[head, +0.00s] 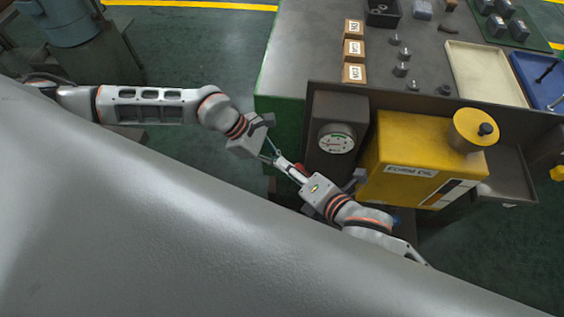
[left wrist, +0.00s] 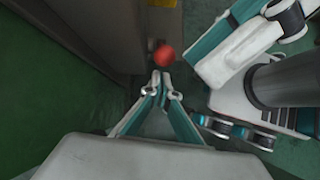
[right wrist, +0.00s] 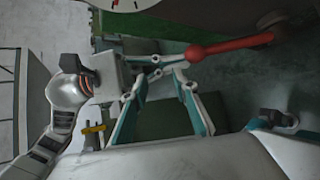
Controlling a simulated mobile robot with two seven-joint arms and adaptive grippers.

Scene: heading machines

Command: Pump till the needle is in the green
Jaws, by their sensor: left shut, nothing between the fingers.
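The round white gauge (head: 336,140) is on a dark upright housing left of the yellow tank. It has a green arc near the top; its needle is too small to read surely. The red pump handle (right wrist: 232,46) runs across the right wrist view, its rounded end near the fingertips. In the left wrist view its red end (left wrist: 165,55) is just beyond the fingertips. My left gripper (left wrist: 160,80) is shut and empty, apart from the handle. My right gripper (right wrist: 158,90) is open beside the handle's end, its fingers apart and holding nothing. Both grippers are close together.
The yellow tank (head: 400,155) with a round cap stands right of the gauge. The bench (head: 330,30) behind holds small boxes, metal parts, a cream tray (head: 485,75) and a blue tray (head: 540,75). Green floor (head: 190,60) is open at the left.

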